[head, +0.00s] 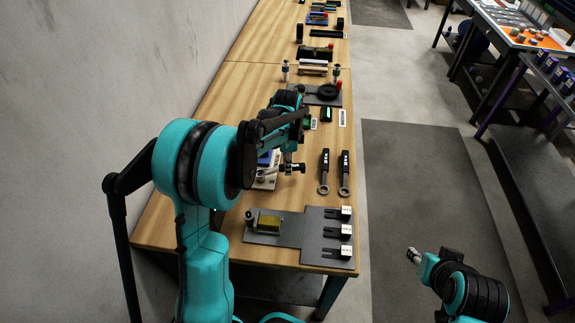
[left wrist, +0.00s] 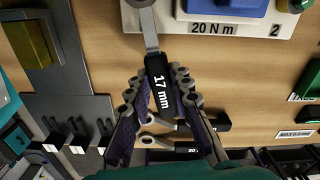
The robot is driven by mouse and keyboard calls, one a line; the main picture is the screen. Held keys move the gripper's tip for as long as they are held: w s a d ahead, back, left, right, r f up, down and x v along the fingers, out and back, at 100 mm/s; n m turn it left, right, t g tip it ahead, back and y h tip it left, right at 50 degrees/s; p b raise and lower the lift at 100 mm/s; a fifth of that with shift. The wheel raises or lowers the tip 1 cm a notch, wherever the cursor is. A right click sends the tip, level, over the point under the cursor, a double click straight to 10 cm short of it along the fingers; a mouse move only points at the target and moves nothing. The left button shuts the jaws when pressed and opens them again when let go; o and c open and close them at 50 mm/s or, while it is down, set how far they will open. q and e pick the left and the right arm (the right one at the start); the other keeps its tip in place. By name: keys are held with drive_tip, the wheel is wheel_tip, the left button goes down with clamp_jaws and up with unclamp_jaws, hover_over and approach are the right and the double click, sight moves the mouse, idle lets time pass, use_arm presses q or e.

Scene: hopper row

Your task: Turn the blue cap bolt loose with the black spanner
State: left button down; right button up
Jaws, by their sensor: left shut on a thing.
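My left gripper (head: 290,167) is over the table beside a white plate (head: 266,184) with a blue block (head: 264,158) on it. In the left wrist view my left gripper (left wrist: 158,92) is shut on the black handle of a spanner (left wrist: 160,78) marked "17 mm". The spanner's grey shank points to the top of that view, and its head is cut off by the frame edge, over the edge of the white plate (left wrist: 185,25) marked "20 N m" and "2". I cannot make out the blue cap bolt or whether the spanner is on it. My right gripper (head: 413,256) is away from the table; its jaws are too small to read.
Two more black-handled spanners (head: 323,172) (head: 344,172) lie on the wooden table right of my left gripper. A grey plate (head: 290,238) with a yellow block (head: 269,223) and white-tagged forks (head: 338,232) lies nearer. More items line the table farther back.

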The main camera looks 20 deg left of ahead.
use_arm(q)
drive_tip(key=shift+r, duration=0.35)
drive_tip(key=shift+r+p, duration=1.85)
drive_tip(key=shift+r, duration=0.45)
drive_tip(key=shift+a, duration=0.1)
